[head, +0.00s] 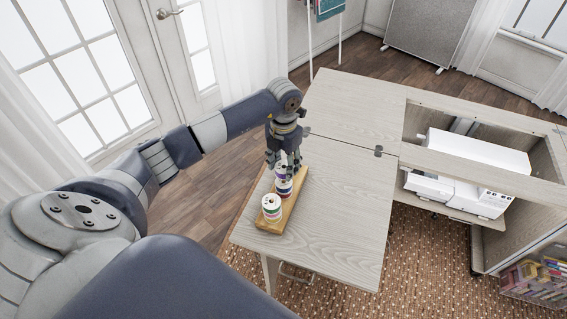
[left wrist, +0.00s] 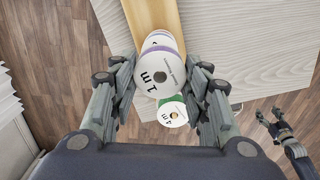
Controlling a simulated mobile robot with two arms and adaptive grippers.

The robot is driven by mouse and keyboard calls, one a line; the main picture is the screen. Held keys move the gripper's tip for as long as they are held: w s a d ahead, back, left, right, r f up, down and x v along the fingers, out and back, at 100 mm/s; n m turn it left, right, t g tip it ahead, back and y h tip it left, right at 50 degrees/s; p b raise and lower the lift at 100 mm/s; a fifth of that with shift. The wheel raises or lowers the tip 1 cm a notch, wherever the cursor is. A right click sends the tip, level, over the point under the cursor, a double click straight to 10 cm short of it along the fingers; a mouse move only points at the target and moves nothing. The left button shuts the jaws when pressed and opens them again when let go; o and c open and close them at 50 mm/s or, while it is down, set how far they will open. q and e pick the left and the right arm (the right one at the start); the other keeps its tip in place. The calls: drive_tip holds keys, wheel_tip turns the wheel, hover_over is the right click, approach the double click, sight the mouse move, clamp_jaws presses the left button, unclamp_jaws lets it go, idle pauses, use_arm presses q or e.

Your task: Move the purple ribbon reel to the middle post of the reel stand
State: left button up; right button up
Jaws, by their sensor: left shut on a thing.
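The reel stand is a long wooden board (head: 291,212) on the table; its wood also shows at the top of the left wrist view (left wrist: 152,14). My left gripper (head: 284,166) points down over the stand, shut on the purple ribbon reel (head: 281,171). In the left wrist view this reel (left wrist: 160,78) has a white face marked "1 m" and sits between the fingers. My right gripper (left wrist: 279,128) is small at the right of the left wrist view, away from the stand.
The pale wooden table (head: 345,205) is clear right of the stand. A white sewing machine (head: 470,160) sits in the cabinet opening at the right.

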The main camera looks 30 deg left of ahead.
use_arm(q)
drive_tip(key=shift+f, duration=0.15)
use_arm(e)
drive_tip(key=shift+a+f, duration=0.1)
drive_tip(key=shift+a, duration=0.1)
drive_tip(key=shift+a, duration=0.45)
use_arm(q)
drive_tip(key=shift+f, duration=0.25)
use_arm(e)
drive_tip(key=shift+d+f, duration=0.1)
drive_tip(key=shift+f, duration=0.1)
use_arm(q)
drive_tip(key=shift+f+b, duration=0.35)
drive_tip(key=shift+b, duration=0.15)
use_arm(e)
drive_tip(key=shift+d+f, duration=0.25)
drive_tip(key=shift+d, duration=0.05)
use_arm(q)
drive_tip(key=shift+f, duration=0.1)
use_arm(e)
drive_tip(key=shift+f, duration=0.1)
use_arm(q)
drive_tip(key=shift+f+b, duration=0.65)
drive_tip(key=shift+f, duration=0.1)
use_arm(e)
drive_tip(key=shift+f, duration=0.6)
use_arm(q)
drive_tip(key=o, duration=1)
use_arm(e)
drive_tip(key=shift+a, duration=0.15)
